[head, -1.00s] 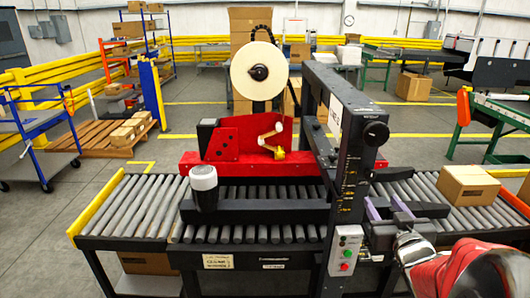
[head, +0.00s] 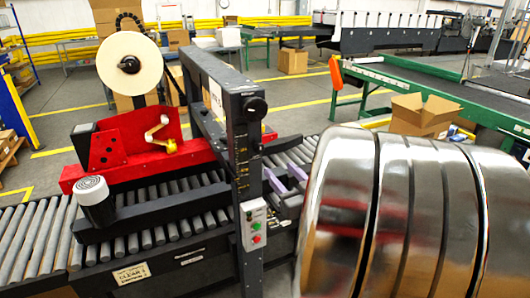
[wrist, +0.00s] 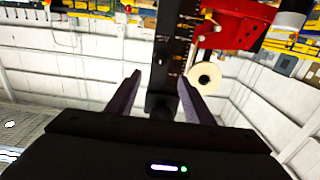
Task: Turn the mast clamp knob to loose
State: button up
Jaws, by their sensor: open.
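The mast clamp knob (head: 255,107) is a round black knob near the top of the black mast (head: 243,150), facing right in the head view. My gripper (head: 286,179) has two purple fingers, apart and with nothing seen between them. In the head view they lie below and to the right of the knob, partly hidden by my arm. In the wrist view my gripper (wrist: 160,95) is open, with the dark mast (wrist: 170,40) beyond the fingertips.
A control box (head: 254,222) with green and red buttons is on the mast's lower part. A red taping head (head: 120,150) with a tape roll stands left, above the roller conveyor (head: 30,240). An open carton (head: 425,115) stands behind my shiny arm link, which covers the lower right.

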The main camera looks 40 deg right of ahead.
aim_at(261, 149)
jog(key=x, duration=1.2)
jog(key=shift+w+d+f, duration=0.1)
jog(key=shift+w, duration=0.1)
jog(key=shift+c, duration=0.2)
